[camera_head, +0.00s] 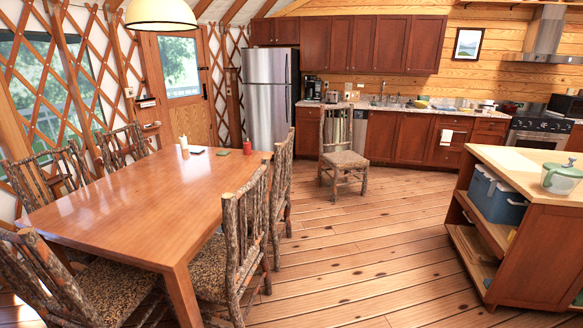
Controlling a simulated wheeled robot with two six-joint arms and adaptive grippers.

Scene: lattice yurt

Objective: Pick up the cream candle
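A small cream upright object (184,143), which may be the cream candle, stands near the far end of the long wooden dining table (130,215). It is too small in the picture to be sure what it is. Neither of my grippers is in view, and nothing touches the object.
Small items near it include a flat pale one, a green one (222,153) and a red one (247,147). Log chairs (246,215) surround the table. A lone chair (343,160) stands before the kitchen cabinets. A wooden island (535,225) is at right. The middle floor is clear.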

